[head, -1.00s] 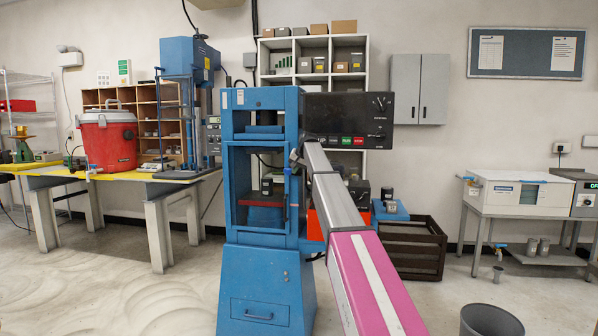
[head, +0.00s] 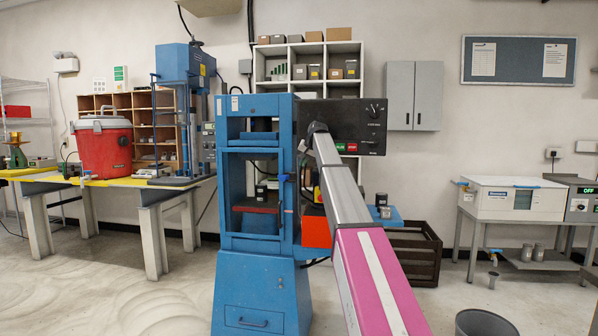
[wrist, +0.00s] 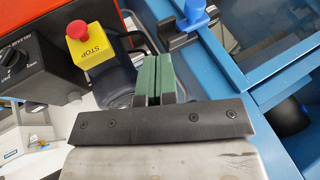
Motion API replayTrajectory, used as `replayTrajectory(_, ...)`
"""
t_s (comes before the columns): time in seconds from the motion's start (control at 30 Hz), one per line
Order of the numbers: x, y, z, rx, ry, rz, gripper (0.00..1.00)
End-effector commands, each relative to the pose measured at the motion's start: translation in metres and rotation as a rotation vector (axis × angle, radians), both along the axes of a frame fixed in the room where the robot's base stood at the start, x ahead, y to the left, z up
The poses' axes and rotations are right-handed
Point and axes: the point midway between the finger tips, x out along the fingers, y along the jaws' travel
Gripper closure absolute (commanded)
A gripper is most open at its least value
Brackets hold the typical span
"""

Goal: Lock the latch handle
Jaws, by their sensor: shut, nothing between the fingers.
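The latch handle (wrist: 194,14) is a blue lever at the top of the wrist view. It is joined to a black bracket (wrist: 178,42) at the edge of the blue machine frame. In the head view a small blue piece, probably this handle (head: 283,178), shows at the right edge of the blue machine (head: 228,200). My gripper (wrist: 151,60) has green finger pads pressed together with nothing between them. Its tips are to the left of the bracket and handle, apparently apart from them. In the head view my arm hides the gripper. I cannot tell whether the latch is engaged.
A yellow box with a red stop button (wrist: 80,34) and a black control panel (wrist: 28,62) are left of my fingers in the wrist view. Blue frame bars (wrist: 262,95) fill the right. A brown crate (head: 412,252) and grey bin (head: 488,323) stand right of the machine.

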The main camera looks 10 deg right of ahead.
Motion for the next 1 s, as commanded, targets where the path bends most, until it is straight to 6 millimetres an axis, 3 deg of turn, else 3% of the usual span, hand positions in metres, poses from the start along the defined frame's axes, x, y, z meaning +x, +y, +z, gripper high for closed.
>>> replayTrajectory(0.23, -0.009, -0.005, 0.015, 0.000, 0.000, 0.000, 1.00)
replayTrajectory(0.63, -0.012, -0.005, 0.008, -0.003, 0.003, 0.001, 1.00)
replayTrajectory(0.77, -0.028, -0.003, -0.034, -0.018, 0.025, 0.004, 1.00)
replayTrajectory(1.0, -0.088, 0.003, -0.173, -0.077, 0.102, 0.024, 1.00)
